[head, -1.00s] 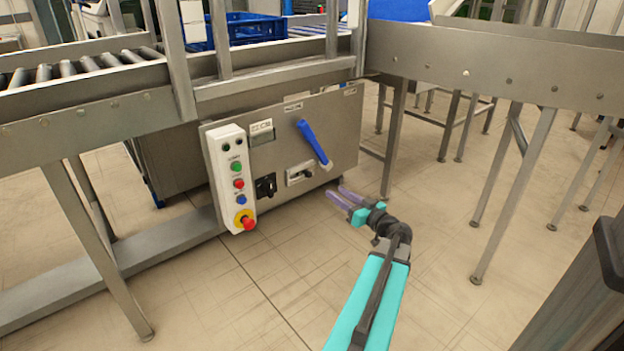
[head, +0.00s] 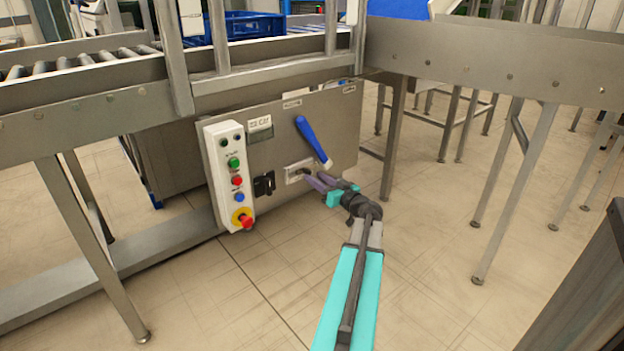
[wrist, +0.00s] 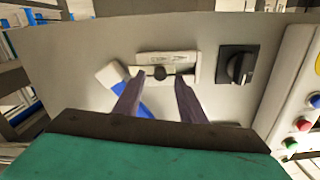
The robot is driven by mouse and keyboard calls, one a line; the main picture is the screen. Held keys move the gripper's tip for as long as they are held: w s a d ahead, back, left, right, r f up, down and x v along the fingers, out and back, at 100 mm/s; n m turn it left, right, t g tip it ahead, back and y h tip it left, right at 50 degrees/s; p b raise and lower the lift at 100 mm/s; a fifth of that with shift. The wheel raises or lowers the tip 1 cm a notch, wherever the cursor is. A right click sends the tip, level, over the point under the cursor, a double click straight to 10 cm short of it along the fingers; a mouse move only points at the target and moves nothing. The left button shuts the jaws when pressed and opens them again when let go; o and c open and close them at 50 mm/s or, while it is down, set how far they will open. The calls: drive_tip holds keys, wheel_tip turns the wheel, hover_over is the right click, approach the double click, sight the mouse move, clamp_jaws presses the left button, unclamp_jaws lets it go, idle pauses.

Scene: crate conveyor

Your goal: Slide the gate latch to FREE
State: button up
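The gate latch (wrist: 183,58) is a pale metal plate with a slot and a dark round knob (wrist: 158,73) in the wrist view. In the head view the latch plate (head: 291,174) sits low on the grey panel, partly hidden by my fingers. My gripper (head: 311,177) is at the latch, and it also shows in the wrist view (wrist: 160,83). Its two purple fingers are open, one on each side of the knob, with gaps between. I cannot tell how deep the fingertips reach or read the latch labels.
A blue lever handle (head: 313,141) hangs just above the latch. A black rotary switch (head: 264,184) is beside it, and a white button box (head: 229,172) with a red stop knob stands further left. A table leg (head: 394,140) is to the right. The floor in front is clear.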

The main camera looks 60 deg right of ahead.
drive_tip(key=x, duration=0.2)
drive_tip(key=shift+w+d, duration=0.15)
drive_tip(key=shift+w, duration=0.25)
clamp_jaws()
